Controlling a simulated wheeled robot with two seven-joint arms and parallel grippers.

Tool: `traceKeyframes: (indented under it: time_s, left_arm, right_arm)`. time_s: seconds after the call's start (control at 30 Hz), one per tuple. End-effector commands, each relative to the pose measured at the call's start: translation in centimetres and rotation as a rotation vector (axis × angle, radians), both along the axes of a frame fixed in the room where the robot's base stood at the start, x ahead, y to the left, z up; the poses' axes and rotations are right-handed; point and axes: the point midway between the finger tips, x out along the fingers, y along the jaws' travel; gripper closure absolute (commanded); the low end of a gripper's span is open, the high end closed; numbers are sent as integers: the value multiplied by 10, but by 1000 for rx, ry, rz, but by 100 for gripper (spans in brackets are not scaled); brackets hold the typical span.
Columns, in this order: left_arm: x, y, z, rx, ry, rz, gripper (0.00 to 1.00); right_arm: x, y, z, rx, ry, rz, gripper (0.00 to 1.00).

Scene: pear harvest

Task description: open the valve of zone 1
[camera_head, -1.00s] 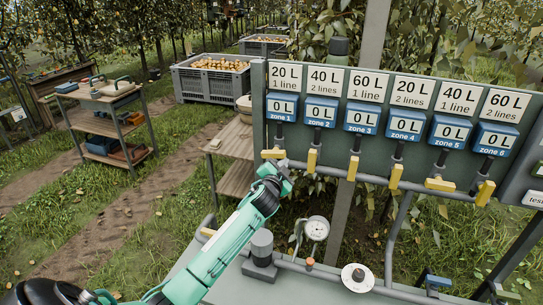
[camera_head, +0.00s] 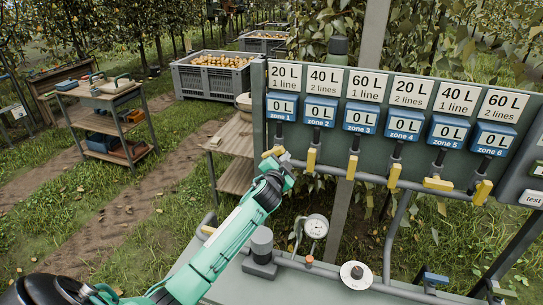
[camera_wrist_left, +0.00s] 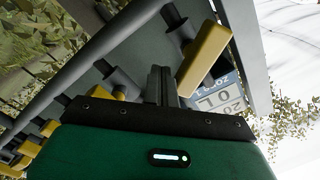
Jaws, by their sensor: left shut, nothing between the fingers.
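The yellow zone 1 valve handle (camera_head: 272,152) sits under the blue zone 1 counter (camera_head: 282,106), which reads 0 L. The handle is tilted, its right end higher than its left. My left gripper (camera_head: 284,161) is at the right end of this handle with its fingers shut and empty. In the left wrist view the shut fingers (camera_wrist_left: 160,86) point up beside the yellow handle (camera_wrist_left: 204,58); I cannot tell whether they touch it. My right gripper is not in view.
Other yellow handles hang along the pipe: zone 2 (camera_head: 311,161) points down, zone 5 (camera_head: 438,184) lies nearly level. A wooden shelf (camera_head: 238,140) stands behind, left of the panel.

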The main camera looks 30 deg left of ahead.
Motion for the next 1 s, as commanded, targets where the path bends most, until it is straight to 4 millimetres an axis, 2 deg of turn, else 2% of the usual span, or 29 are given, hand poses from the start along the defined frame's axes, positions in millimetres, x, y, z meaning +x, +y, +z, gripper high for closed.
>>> traceKeyframes:
  time_s: [0.3,0.67,1.0]
  left_arm:
    - [0,1,16,0,-1,1,100]
    - [0,1,16,0,-1,1,100]
    - [-2,7,31,-1,-1,1,100]
  right_arm:
    - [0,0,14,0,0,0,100]
    - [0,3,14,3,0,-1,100]
    - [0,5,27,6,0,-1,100]
